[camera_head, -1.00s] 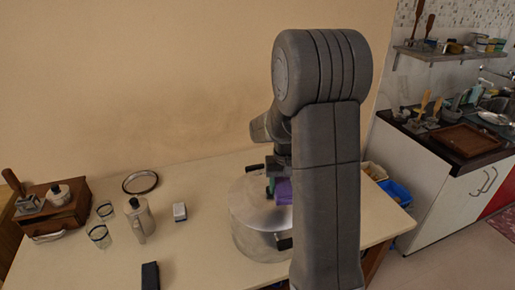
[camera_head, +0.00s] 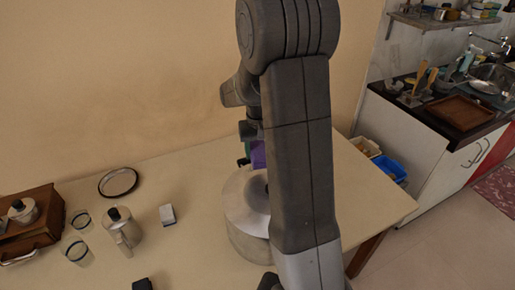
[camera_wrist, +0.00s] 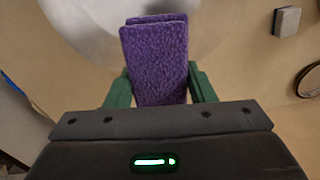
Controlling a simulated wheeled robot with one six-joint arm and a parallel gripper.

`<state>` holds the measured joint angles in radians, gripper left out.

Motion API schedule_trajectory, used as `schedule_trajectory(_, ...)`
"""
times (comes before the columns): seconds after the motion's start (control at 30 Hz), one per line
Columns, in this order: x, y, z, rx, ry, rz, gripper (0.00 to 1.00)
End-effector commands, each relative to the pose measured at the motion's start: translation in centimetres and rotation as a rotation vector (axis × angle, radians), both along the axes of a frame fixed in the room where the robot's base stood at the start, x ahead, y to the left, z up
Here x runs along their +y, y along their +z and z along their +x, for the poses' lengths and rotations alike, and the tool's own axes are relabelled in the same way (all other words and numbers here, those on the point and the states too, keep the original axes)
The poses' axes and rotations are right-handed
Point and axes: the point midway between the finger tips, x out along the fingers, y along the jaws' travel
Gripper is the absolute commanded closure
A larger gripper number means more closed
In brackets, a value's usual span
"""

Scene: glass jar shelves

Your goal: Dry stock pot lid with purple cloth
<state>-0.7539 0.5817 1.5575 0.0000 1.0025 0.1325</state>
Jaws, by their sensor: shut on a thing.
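A purple cloth (camera_head: 258,155), folded into a thick pad, is held in my gripper (camera_head: 250,150). In the wrist view the cloth (camera_wrist: 155,55) sticks out between the two green fingers of my gripper (camera_wrist: 160,92), which are shut on it. The large metal stock pot (camera_head: 246,238) stands on the table with its shiny lid (camera_head: 240,205) on top. The cloth is at the far side of the lid and seems to be above it; I cannot tell whether they touch. My arm hides the right part of the pot and lid.
On the table (camera_head: 190,255) to the left are a metal jug (camera_head: 120,232), glass jars (camera_head: 77,252), a dark ring (camera_head: 118,182), a small grey-white block (camera_head: 167,215) and a wooden box (camera_head: 40,235). Blue bins (camera_head: 388,168) stand beyond the right edge. A sink counter (camera_head: 440,115) is at right.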

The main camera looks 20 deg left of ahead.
Motion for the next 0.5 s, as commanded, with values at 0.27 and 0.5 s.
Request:
schedule_trajectory(0.27, -0.1, -1.4, -0.1, 0.001, 0.0, -0.001, 0.69)
schedule_trajectory(0.5, 0.0, -3.9, -0.1, 0.001, 0.0, -0.001, 0.69)
